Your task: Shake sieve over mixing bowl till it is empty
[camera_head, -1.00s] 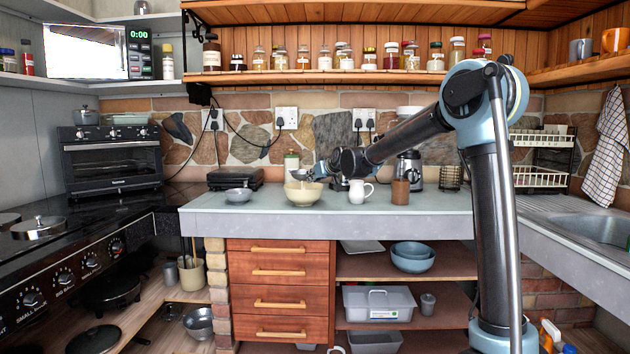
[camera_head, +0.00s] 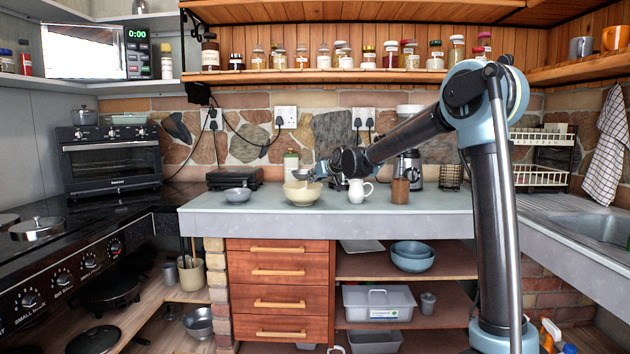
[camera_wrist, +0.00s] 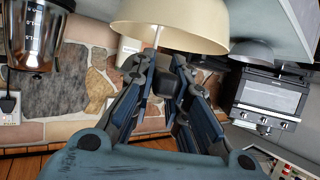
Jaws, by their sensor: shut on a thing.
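My gripper (camera_head: 318,171) is just above the bowl's right side, shut on the sieve. The small greyish sieve (camera_head: 302,174) is held over the bowl's opening. In the wrist view my gripper (camera_wrist: 168,68) has its fingers close together, and a thin pale strip, perhaps the handle, runs up in front of the bowl. The sieve's contents are too small to make out.
A small grey bowl (camera_head: 237,195) stands left of the mixing bowl. A white jug (camera_head: 358,191) and a brown jar (camera_head: 400,191) stand to the right. A bottle (camera_head: 291,163) stands behind.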

